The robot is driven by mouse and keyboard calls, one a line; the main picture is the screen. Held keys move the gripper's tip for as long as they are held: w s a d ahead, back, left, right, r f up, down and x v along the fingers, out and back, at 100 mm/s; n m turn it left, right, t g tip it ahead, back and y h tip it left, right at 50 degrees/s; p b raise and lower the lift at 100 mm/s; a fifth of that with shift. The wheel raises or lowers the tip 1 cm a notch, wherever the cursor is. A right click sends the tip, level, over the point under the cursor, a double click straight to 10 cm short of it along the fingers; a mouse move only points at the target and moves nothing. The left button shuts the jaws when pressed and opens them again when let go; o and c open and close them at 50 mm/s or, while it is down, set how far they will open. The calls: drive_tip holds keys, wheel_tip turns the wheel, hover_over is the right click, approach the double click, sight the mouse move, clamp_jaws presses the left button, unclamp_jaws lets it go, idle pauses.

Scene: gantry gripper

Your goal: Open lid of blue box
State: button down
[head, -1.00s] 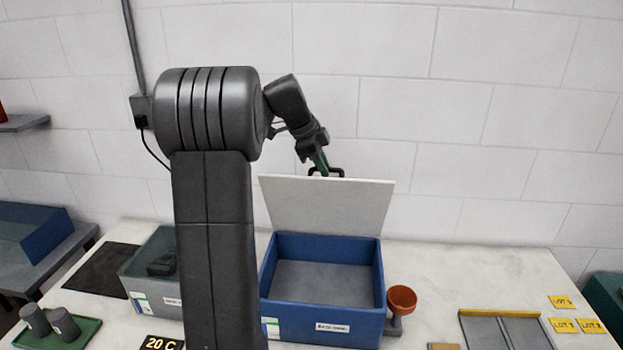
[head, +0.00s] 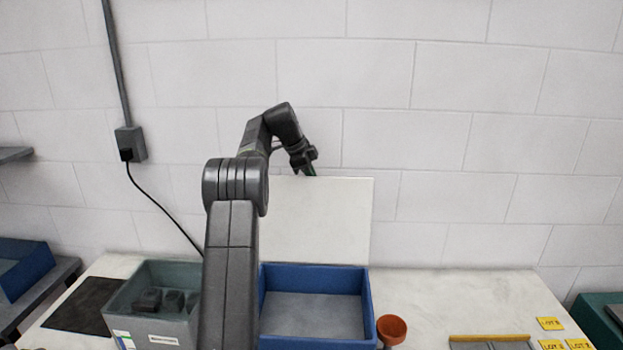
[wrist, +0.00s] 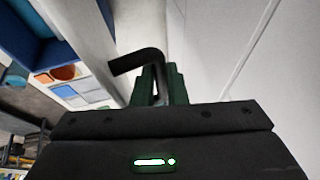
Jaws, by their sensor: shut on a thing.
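The blue box (head: 366,300) stands on the pale table with its inside open to view. Its white lid (head: 335,215) stands up at the back edge, close to upright. My gripper (head: 311,172) is at the lid's top edge. In the wrist view my gripper (wrist: 161,85) has its green fingers shut on the dark lid handle (wrist: 135,62), a bent bar beside the pale lid (wrist: 88,45). The blue box also shows at the upper left of the wrist view (wrist: 20,35). In the head view the handle is hidden behind the lid and gripper.
A grey bin (head: 155,325) with dark blocks stands left of the box. An orange cup (head: 391,328) stands close at its right. Yellow lot cards (head: 551,323) lie at the far right. A white block wall (head: 450,130) rises behind the table.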

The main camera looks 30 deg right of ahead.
drive_tip(key=shift+w+d, duration=0.1)
drive_tip(key=shift+w, duration=0.2)
idle(0.4)
drive_tip(key=c, duration=1.6)
unclamp_jaws()
drive_tip(key=shift+w+d+f, duration=0.1)
drive_tip(key=shift+w+f, duration=0.05)
drive_tip(key=shift+o, duration=0.7)
drive_tip(key=shift+w+d+f, duration=0.25)
drive_tip(key=shift+w, duration=0.15)
drive_tip(key=shift+s+r, duration=0.1)
drive_tip(key=shift+r, duration=0.1)
drive_tip(key=shift+r, duration=0.1)
drive_tip(key=v, duration=0.7)
drive_tip(key=shift+a+r, duration=0.1)
drive_tip(key=shift+a, duration=0.05)
drive_tip(key=shift+s, duration=0.1)
